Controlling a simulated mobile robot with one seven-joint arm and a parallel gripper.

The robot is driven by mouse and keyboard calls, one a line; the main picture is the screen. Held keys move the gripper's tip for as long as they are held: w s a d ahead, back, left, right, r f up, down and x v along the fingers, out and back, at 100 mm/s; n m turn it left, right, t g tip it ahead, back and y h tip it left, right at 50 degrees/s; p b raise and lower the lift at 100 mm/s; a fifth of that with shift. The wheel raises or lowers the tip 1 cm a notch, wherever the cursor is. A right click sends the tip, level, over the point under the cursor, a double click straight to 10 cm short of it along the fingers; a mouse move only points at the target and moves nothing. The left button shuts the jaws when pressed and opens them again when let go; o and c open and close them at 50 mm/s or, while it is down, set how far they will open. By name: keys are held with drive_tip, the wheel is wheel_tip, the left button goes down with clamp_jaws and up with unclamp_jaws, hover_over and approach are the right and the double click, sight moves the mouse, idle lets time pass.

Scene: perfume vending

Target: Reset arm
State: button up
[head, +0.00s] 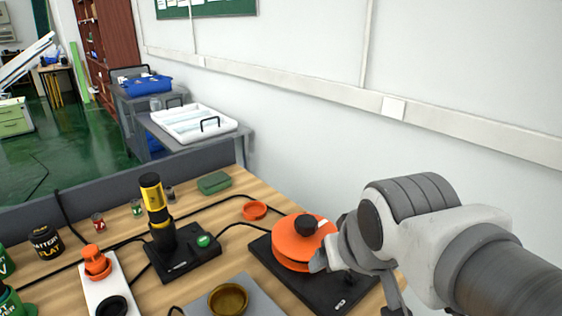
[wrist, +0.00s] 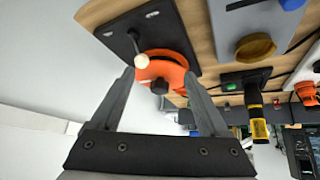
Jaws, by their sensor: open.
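An orange round device (head: 300,241) with a black knob on a black base (head: 335,289) stands by the gripper.
A black and yellow upright tool (head: 153,198) stands in a black base with a green button. A brown round dish (head: 228,300) sits on a grey plate. Cans, an orange ring (head: 255,210) and a green box (head: 214,183) lie further back. The wall (head: 300,130) is close on the right.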

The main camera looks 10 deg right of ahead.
drive_tip(key=s, duration=0.2)
drive_tip(key=s+g, duration=0.1)
drive_tip(key=shift+s+a+f, duration=0.2)
drive_tip(key=shift+s+a, duration=0.1)
drive_tip(key=shift+a, duration=0.05)
wheel_tip(320, 180, up, 14)
drive_tip(key=p, duration=1.4)
drive_tip(key=shift+r, duration=0.3)
drive_tip(key=c, duration=0.4)
drive_tip(key=shift+a, duration=0.15)
drive_tip(key=shift+c, duration=0.2)
